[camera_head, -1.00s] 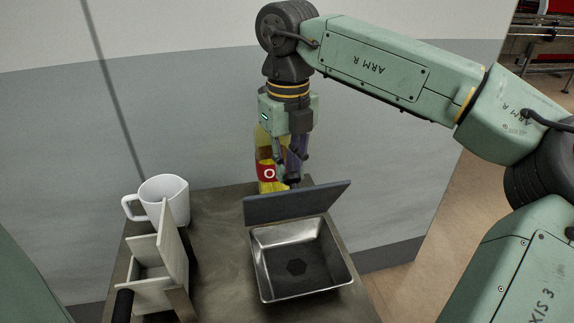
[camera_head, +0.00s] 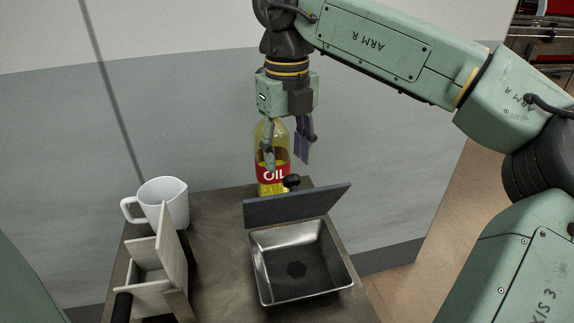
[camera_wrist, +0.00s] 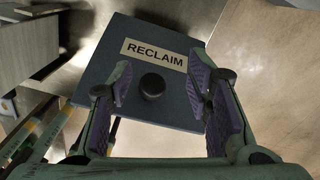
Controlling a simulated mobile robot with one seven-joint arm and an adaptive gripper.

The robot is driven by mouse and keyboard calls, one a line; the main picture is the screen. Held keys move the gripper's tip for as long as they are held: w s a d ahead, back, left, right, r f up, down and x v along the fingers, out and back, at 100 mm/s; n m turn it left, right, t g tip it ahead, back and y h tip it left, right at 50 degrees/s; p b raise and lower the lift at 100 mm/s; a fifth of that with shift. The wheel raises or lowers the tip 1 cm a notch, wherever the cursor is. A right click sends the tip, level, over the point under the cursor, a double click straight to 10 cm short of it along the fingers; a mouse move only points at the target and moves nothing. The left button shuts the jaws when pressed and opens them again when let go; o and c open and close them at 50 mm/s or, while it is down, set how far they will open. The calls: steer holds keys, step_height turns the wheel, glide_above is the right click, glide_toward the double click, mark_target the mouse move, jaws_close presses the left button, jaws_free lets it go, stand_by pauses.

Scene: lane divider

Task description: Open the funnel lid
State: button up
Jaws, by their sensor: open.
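The funnel is a square metal basin (camera_head: 300,262) with a dark opening in its floor. Its dark lid (camera_head: 296,206) stands raised along the basin's far edge, tilted up. In the wrist view the lid (camera_wrist: 190,104) carries a RECLAIM label and a round black knob (camera_wrist: 153,86); the knob also shows behind the lid in the head view (camera_head: 292,181). My gripper (camera_head: 287,160) is open and empty above and behind the lid. In the wrist view its fingers (camera_wrist: 160,92) are spread on either side of the knob, apart from it.
A yellow oil bottle (camera_head: 270,160) stands behind the lid, partly hidden by my gripper. A white mug (camera_head: 166,201) and a pale divided holder (camera_head: 150,285) stand on the left of the worktop (camera_head: 215,240). A wall is close behind.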

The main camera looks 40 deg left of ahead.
step_height(320, 180, up, 8)
steer(key=shift+r, duration=0.2)
steer(key=shift+c, duration=0.4)
